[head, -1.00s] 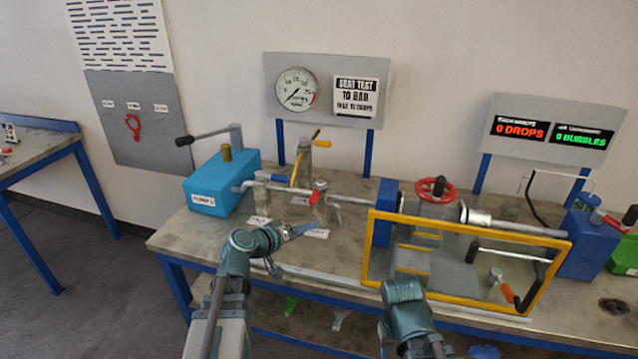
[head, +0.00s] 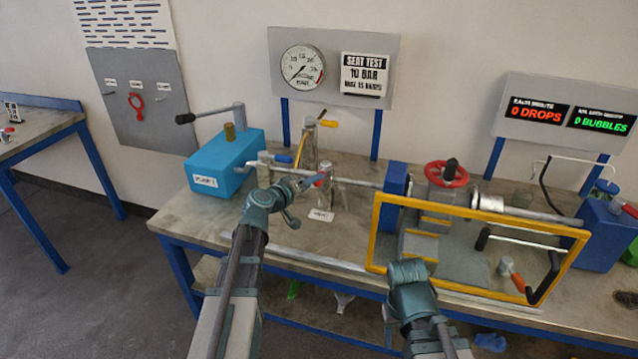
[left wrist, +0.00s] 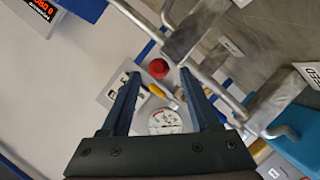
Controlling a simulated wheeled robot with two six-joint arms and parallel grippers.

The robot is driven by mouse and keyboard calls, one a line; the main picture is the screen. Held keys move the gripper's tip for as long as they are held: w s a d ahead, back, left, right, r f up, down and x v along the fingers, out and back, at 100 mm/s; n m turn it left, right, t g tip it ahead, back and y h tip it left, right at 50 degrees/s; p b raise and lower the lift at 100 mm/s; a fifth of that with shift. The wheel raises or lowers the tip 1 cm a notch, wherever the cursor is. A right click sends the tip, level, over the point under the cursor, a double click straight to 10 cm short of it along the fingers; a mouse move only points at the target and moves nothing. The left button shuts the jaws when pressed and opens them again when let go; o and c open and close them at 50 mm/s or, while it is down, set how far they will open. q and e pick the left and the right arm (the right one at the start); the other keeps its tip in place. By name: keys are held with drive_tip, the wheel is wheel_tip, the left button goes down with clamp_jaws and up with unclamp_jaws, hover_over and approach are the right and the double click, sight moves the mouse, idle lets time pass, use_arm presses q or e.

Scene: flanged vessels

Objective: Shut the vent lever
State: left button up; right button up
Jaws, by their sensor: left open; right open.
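A red-ended lever (left wrist: 158,68), which I take to be the vent lever, shows as a red knob between my left fingertips in the left wrist view. Whether the fingers touch it I cannot tell. My left gripper (left wrist: 155,82) is open, with one blue finger on each side of the red knob. In the head view the left gripper (head: 308,184) reaches over the pipework and largely hides this lever. A white label (head: 321,215) lies below it, too small to read. My right gripper (head: 408,272) is open by the yellow frame; its fingers are hard to make out.
A blue pump box (head: 222,165) stands left of the pipes. A yellow-handled lever (head: 328,123) is behind. The pressure gauge (head: 302,67) hangs above. The yellow frame (head: 375,238) and red handwheel (head: 446,173) stand to the right. The bench's front-left top (head: 200,222) is clear.

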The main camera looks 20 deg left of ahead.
use_arm(q)
drive_tip(key=shift+b+x, duration=0.45)
drive_tip(key=shift+x, duration=1.85)
clamp_jaws()
